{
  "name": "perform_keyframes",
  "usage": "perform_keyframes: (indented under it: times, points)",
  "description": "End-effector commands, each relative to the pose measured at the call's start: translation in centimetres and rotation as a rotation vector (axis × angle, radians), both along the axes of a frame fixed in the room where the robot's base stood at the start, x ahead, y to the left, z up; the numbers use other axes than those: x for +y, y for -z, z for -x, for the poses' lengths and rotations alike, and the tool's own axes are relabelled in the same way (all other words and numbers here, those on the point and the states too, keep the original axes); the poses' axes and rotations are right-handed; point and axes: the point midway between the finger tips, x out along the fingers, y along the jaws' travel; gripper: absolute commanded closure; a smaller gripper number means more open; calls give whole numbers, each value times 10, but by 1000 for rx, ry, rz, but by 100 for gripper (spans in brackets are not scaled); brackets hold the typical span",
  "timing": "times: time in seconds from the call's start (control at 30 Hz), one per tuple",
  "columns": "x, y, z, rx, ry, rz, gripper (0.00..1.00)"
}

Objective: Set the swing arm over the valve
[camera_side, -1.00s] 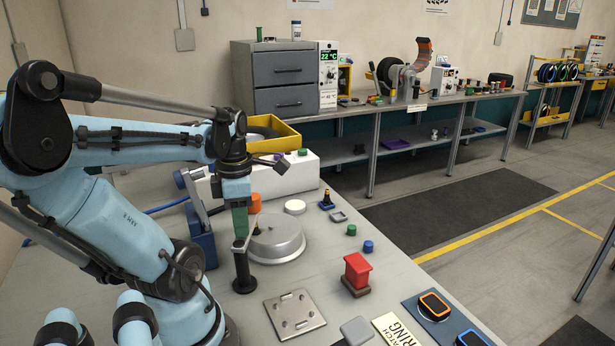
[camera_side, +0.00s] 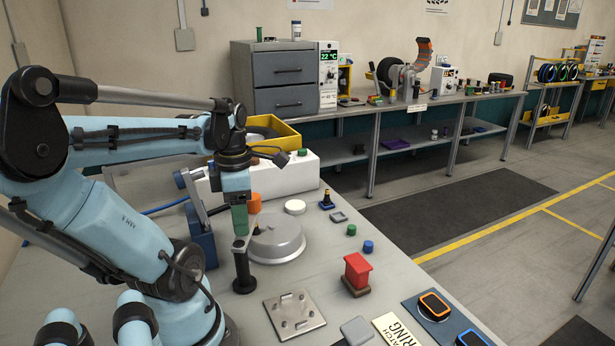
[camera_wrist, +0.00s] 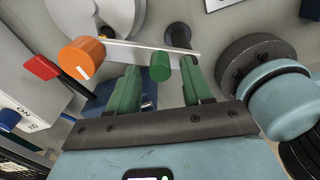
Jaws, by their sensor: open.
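The swing arm (camera_wrist: 135,46) is a thin pale bar. In the wrist view it runs from an orange cylinder (camera_wrist: 83,56) at left to near a black post (camera_wrist: 178,36) at right. A green knob (camera_wrist: 160,67) stands on the bar. My gripper (camera_wrist: 162,85) is open, with its green fingers on either side of the knob and gaps showing. In the side view my gripper (camera_side: 240,233) points down just above the black post (camera_side: 243,274). The orange cylinder (camera_side: 254,202) shows behind it. A grey metal dome (camera_side: 277,241) lies beside the post; I cannot clearly make out the valve.
A white box (camera_side: 277,178) and yellow tray (camera_side: 277,140) stand behind. A metal plate (camera_side: 295,314) and a red block (camera_side: 357,270) lie at front. A red lever (camera_wrist: 41,67) is at left in the wrist view. Small green and blue caps stand right of the dome.

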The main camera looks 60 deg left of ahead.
Motion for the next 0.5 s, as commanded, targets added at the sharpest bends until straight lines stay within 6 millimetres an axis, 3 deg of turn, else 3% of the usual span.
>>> perform_keyframes:
  times: [0.5]
  points:
    - [0, -79, 0, 1, -1, 0, 50]
